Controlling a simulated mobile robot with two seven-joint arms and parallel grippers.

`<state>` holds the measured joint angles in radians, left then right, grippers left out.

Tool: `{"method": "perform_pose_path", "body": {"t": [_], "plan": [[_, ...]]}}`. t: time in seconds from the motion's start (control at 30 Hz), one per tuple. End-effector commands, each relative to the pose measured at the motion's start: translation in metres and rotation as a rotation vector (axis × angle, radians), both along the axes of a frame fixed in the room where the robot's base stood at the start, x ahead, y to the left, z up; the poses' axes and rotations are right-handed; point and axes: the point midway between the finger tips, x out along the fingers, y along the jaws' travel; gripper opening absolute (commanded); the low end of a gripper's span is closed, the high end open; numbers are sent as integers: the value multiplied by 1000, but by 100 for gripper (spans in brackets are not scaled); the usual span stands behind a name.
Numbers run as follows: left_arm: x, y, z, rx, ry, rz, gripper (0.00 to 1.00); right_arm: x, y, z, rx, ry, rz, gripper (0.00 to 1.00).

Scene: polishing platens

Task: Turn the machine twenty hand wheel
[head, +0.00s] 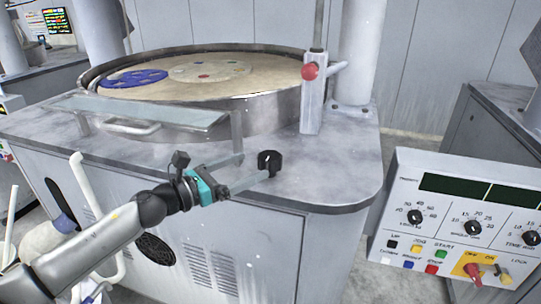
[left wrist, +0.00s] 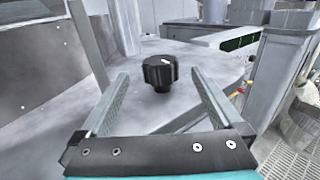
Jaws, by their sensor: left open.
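The hand wheel is a black lobed knob (head: 270,162) near the front edge of the grey machine top (head: 345,165). In the left wrist view the knob (left wrist: 160,73) shows in the middle, with a white mark on its top. My left gripper (head: 255,166) comes in from the left and is open. In the left wrist view its two fingers stand wide on either side of the knob, with clear gaps. The knob appears around the level of the fingertips; I cannot tell if it is between them. My right gripper is not in view.
A round polishing platen (head: 200,75) with a raised metal rim stands behind. A clear shield with a handle (head: 130,126) is in front of it. A post with a red knob (head: 310,71) rises to the right. A control panel (head: 460,215) stands at the right.

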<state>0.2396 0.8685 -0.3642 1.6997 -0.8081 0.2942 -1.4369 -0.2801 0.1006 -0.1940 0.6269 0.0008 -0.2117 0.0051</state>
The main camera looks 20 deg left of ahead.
Motion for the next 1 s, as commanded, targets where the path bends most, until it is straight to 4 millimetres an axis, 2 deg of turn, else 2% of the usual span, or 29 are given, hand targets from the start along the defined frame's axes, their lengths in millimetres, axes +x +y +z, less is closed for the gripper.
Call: {"method": "perform_pose_path", "body": {"t": [0.5,0.7,1.0], "plan": [[51,-37,0,-2,-1,1,100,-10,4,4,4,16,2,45],[59,-42,0,0,0,1,100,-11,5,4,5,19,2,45],[60,-43,0,-1,1,0,99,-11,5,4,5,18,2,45]]}}
